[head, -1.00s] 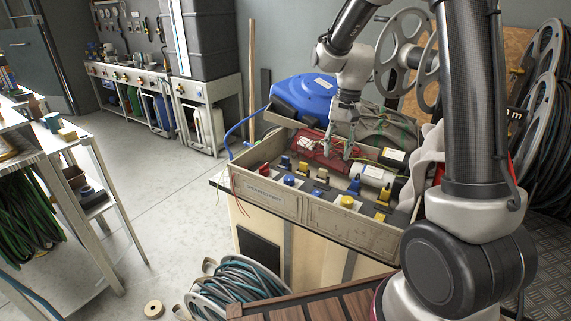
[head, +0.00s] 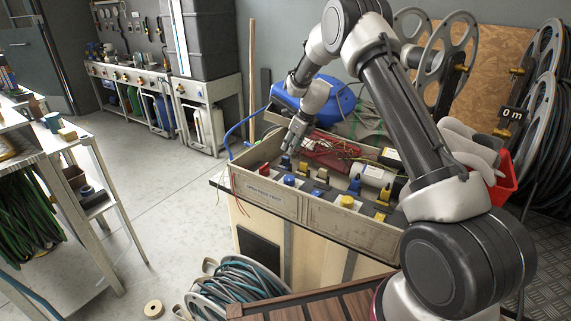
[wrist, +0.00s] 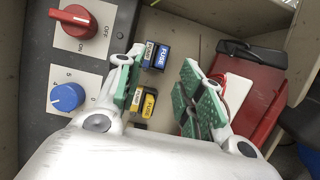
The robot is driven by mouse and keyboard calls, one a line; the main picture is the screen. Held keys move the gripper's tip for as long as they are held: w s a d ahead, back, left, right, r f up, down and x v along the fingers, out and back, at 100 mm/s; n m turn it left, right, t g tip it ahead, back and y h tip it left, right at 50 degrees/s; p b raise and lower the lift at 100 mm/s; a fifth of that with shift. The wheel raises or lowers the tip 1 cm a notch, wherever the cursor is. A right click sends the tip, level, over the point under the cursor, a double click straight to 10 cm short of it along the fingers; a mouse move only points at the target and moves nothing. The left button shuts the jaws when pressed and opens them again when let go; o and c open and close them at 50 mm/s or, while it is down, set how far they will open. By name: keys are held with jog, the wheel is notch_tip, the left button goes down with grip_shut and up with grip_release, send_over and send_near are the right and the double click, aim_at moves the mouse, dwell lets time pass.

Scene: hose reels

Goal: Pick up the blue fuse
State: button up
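The blue fuse (wrist: 156,55) shows in the wrist view, near the top middle, standing in the tray beside a yellow fuse (wrist: 143,101). My gripper (wrist: 162,62) is open, with one green-padded finger to the left of the fuses and the other to their right. The blue fuse lies between the fingertips, and I see no contact with it. In the head view my gripper (head: 289,146) is low over the left back part of the parts tray (head: 272,197).
A red knob (wrist: 72,17) and a blue knob (wrist: 67,97) are left of the fuses. A red case (wrist: 246,82) lies to the right. A grey cylinder (head: 372,174) lies at the tray's right.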

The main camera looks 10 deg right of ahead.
aim_at(286, 162)
jog(key=x, duration=0.6)
jog(key=shift+w+f, duration=0.25)
jog(key=shift+f, duration=0.15)
jog(key=shift+c, duration=0.5)
grip_shut()
